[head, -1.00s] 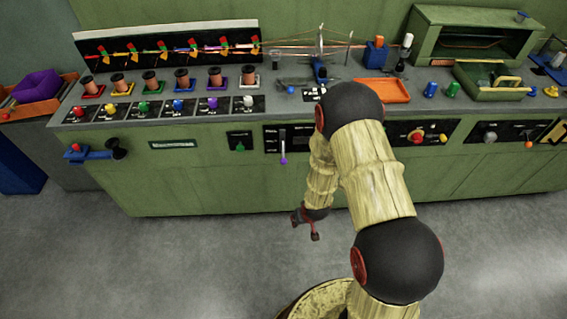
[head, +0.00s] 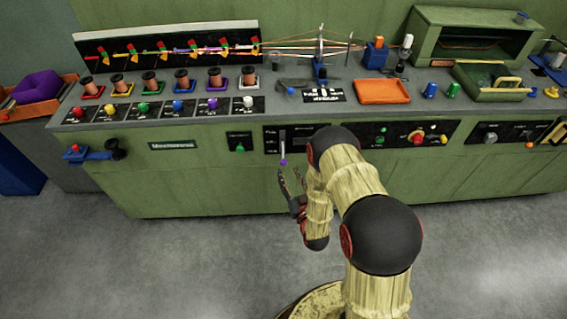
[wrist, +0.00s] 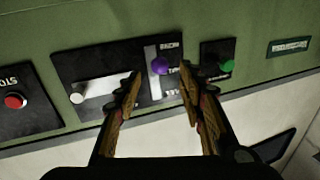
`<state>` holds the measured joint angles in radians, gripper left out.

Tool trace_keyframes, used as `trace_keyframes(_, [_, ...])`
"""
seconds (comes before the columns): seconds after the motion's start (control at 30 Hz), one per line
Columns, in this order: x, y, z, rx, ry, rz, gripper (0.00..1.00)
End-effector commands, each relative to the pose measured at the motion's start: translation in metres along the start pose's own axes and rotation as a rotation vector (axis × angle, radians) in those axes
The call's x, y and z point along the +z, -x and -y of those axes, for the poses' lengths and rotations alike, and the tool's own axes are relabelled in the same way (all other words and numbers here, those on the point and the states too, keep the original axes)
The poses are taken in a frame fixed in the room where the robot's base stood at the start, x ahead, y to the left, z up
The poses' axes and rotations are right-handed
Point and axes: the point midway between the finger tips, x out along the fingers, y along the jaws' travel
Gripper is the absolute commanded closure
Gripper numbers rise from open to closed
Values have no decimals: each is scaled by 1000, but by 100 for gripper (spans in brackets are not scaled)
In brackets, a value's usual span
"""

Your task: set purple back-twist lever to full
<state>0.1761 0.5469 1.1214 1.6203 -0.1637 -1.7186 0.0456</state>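The purple lever (head: 283,162) is a small purple knob on a vertical slot in a black panel on the green bench front. In the wrist view the purple knob (wrist: 160,66) shows beside a pale slot, between and beyond my fingertips. My gripper (head: 290,175) is in front of the panel, just below the lever in the head view. In the wrist view my gripper (wrist: 160,72) has its two fingers spread apart, with nothing between them that I can see held. I cannot tell exactly how far the tips are from the knob. The panel lettering is too small to read.
A green knob on a small black panel (head: 240,147) is to the left of the lever in the head view. A red button (wrist: 14,101) shows in the wrist view. Spools (head: 182,78) and an orange tray (head: 382,92) stand on the bench top. The floor in front is clear.

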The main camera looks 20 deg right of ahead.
Motion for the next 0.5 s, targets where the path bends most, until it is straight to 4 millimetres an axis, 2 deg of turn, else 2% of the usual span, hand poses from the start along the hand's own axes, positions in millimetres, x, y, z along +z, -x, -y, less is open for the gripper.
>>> trace_keyframes(0.3, [2, -48, 0, 0, 0, 0, 60])
trace_keyframes(0.5, [2, -67, 0, 0, -1, 2, 60])
